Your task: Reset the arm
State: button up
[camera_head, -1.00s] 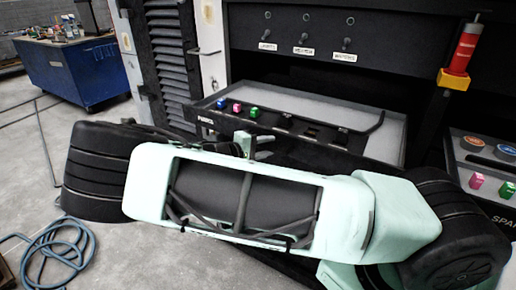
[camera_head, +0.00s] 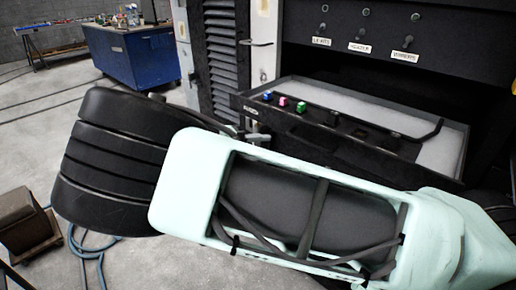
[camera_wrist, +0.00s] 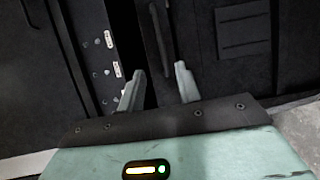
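My arm is mint green and black and stretches across the lower half of the head view, in front of the open drawer. In the wrist view my gripper (camera_wrist: 160,88) has its two mint fingers apart with nothing between them. Dark panels stand beyond the fingers, and I cannot tell how far off they are. In the head view the gripper is mostly hidden behind my arm; only a small mint part shows near the drawer's left front corner.
A blue workbench (camera_head: 140,58) stands back left. A brown box (camera_head: 24,222) and blue hose (camera_head: 90,252) lie on the floor.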

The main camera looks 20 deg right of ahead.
jog(key=shift+a, duration=0.2)
dwell(0.4)
jog(key=s+a+f+n+g+y+p, duration=0.1)
jog(key=s+a+g+y, duration=0.1)
jog(key=s+y, duration=0.35)
jog(key=s+a+f+n+g+y+p, duration=0.1)
jog(key=s+a+f+y, duration=0.1)
jog(key=s+y, duration=0.35)
jog(key=s+a+r+n+t+y, duration=0.1)
jog(key=s+a+r+n+y, duration=0.1)
jog(key=s+r, duration=0.4)
jog(key=s+a+r+n+t+y+p, duration=0.1)
jog(key=s+a+r, duration=0.4)
jog(key=s, duration=0.6)
jog(key=shift+s+r+n+t+y+p, duration=0.35)
jog(key=shift+r+n+t+y, duration=0.2)
jog(key=shift+n+y, duration=0.5)
